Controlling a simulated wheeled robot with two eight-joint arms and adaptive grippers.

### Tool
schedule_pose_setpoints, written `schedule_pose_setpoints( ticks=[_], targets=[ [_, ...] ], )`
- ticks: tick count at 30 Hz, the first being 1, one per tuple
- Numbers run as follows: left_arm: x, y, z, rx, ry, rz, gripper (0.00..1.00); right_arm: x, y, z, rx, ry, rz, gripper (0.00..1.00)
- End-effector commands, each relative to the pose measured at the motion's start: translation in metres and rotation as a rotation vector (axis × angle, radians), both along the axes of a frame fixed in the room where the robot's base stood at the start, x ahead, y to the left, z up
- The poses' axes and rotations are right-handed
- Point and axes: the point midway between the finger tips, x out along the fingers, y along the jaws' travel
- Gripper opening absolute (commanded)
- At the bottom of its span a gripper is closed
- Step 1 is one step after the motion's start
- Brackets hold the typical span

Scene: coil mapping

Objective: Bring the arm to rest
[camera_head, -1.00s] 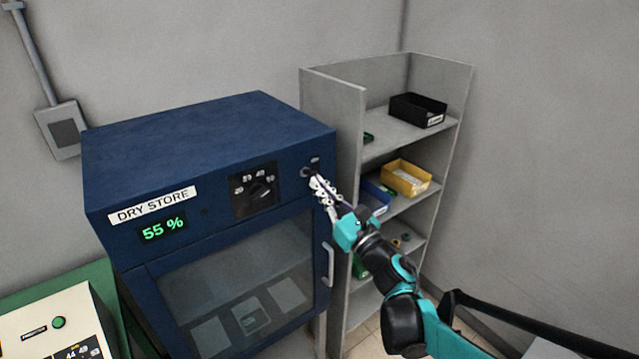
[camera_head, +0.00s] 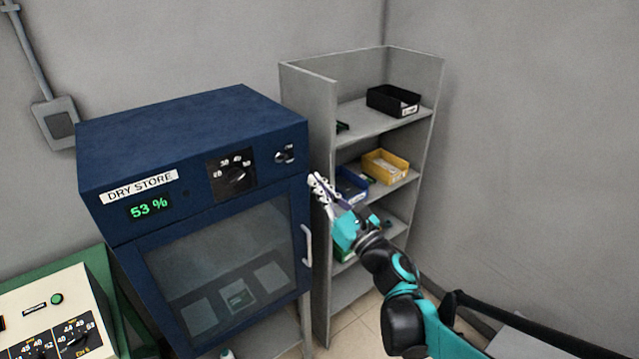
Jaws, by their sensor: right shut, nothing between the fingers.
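My right gripper (camera_head: 317,184) is shut and empty. It is in front of the grey shelf unit, just right of the upper right edge of the blue dry store cabinet (camera_head: 190,130), and looks clear of the cabinet's front. My right arm (camera_head: 385,268) comes in from the lower right, teal and black. My left gripper is not in view.
The grey shelf unit (camera_head: 308,110) holds a black bin (camera_head: 393,101), a yellow bin (camera_head: 385,167) and a blue bin (camera_head: 351,185). The cabinet's glass door is shut, with a handle (camera_head: 307,245). A cream control box (camera_head: 50,318) stands at lower left. The right wall is bare.

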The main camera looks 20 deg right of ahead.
Motion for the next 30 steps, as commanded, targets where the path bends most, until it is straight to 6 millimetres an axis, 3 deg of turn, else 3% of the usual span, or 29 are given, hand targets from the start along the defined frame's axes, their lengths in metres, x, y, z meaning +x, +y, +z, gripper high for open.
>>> schedule_pose_setpoints(
  ticks=[8, 11, 14, 16, 20, 23, 27, 30],
  targets=[
    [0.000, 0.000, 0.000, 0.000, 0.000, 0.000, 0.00, 0.000, 0.000, 0.000, 0.004, 0.002, -0.001, 0.00],
    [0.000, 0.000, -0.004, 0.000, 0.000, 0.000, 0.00, 0.000, -0.006, -0.001, 0.083, 0.031, -0.016, 0.00],
    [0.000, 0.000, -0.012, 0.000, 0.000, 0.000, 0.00, -0.002, -0.024, -0.005, 0.335, 0.117, -0.063, 0.00],
    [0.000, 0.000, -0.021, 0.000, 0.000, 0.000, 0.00, -0.007, -0.043, -0.017, 0.619, 0.206, -0.111, 0.00],
    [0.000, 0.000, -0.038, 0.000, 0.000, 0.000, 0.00, -0.031, -0.074, -0.070, 1.276, 0.383, -0.222, 0.00],
    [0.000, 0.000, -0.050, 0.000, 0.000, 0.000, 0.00, -0.063, -0.079, -0.130, 1.791, 0.495, -0.337, 0.00],
    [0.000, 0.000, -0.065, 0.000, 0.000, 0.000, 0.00, -0.123, -0.058, -0.214, 2.426, 0.585, -0.570, 0.00],
    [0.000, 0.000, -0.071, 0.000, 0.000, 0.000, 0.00, -0.161, -0.036, -0.255, 2.728, 0.595, -0.749, 0.00]
  ],
)
